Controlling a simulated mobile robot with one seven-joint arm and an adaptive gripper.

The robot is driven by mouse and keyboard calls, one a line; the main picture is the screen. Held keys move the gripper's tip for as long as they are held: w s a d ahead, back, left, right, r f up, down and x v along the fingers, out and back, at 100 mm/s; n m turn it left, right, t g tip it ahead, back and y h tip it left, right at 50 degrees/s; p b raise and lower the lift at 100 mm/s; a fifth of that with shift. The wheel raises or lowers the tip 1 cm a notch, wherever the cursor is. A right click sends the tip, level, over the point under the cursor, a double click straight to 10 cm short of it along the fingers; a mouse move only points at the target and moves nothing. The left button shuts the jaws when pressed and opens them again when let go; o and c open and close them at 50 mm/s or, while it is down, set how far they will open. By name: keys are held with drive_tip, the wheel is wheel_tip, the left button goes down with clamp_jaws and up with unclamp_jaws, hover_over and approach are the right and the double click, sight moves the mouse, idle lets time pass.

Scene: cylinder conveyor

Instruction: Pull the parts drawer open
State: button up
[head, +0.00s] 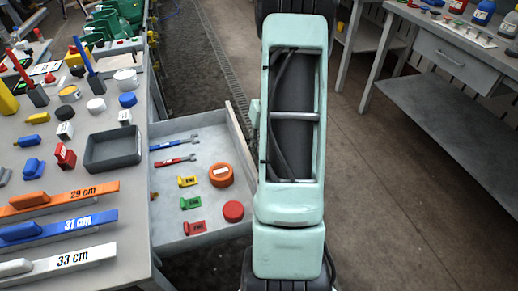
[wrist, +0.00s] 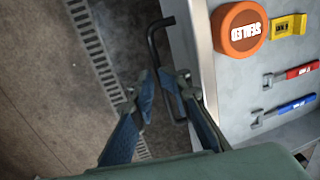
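The parts drawer (head: 220,126) stands pulled out from the left workbench in the head view, its inside exposed. In the wrist view its light grey front wall (wrist: 196,45) runs down the picture, with a black bar handle (wrist: 152,38) on its outer side. My gripper (wrist: 159,78) has its two blue fingers on either side of the handle, with only a narrow gap between the tips. The fingers look shut on the handle; their exact contact is partly hidden. In the head view my arm hides the drawer's front and the gripper.
The drawer holds an orange tape roll (head: 221,175), a red disc (head: 233,211), two wrenches and small coloured tags. The workbench (head: 125,240) at left carries a grey tray (head: 113,149) and long coloured bars. Another bench (head: 440,60) stands at right. Floor (head: 385,200) between is clear.

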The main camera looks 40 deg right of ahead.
wheel_tip(320, 180, up, 12)
drive_tip(key=d, duration=0.2)
drive_tip(key=shift+s, duration=0.4)
drive_tip(key=shift+w, duration=0.1)
